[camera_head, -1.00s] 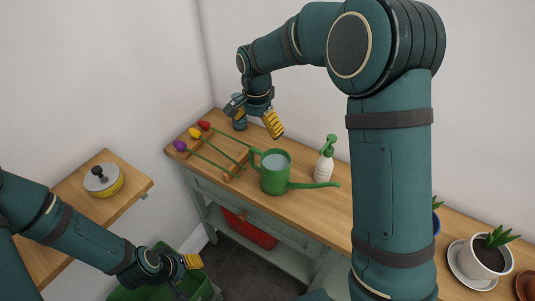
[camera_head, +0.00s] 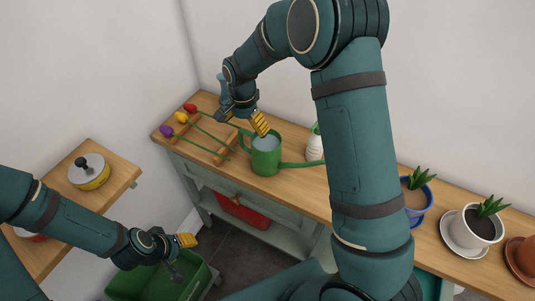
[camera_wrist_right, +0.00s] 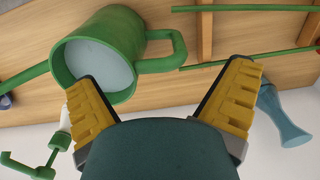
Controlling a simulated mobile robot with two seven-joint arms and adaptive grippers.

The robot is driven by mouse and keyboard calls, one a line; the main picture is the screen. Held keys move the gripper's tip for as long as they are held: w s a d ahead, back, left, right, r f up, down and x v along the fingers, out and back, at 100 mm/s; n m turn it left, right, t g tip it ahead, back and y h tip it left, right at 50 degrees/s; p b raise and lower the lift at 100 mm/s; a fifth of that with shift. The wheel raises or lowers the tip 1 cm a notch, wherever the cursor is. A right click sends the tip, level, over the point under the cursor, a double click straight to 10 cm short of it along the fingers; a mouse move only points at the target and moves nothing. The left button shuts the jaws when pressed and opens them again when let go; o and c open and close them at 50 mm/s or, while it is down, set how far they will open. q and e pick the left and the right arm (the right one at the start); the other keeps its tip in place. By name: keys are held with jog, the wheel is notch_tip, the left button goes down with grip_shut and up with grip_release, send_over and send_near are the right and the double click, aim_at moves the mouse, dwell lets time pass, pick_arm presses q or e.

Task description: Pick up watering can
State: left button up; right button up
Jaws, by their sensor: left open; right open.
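A green watering can (camera_head: 265,158) stands upright on the wooden counter, its spout pointing right and its handle on the left. It holds something pale, perhaps water. My right gripper (camera_head: 246,117) is open above and behind the can's handle side. In the right wrist view the can (camera_wrist_right: 120,45) is at the upper left, its handle between the lines of the two spread yellow fingers (camera_wrist_right: 165,90). The handle is not gripped. My left gripper (camera_head: 188,246) is open and empty, low at the left over a green crate.
Tulips (camera_head: 181,117) lie across a wooden rack left of the can. A blue glass vase (camera_wrist_right: 284,115) stands behind. A white spray bottle (camera_head: 315,146) is right of the can, partly hidden by my arm. Potted plants (camera_head: 478,227) line the right. A green crate (camera_head: 150,285) sits below.

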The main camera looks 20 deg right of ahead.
notch_tip(320, 180, down, 4)
jog(key=shift+s+f, duration=0.1)
jog(key=c, duration=1.4)
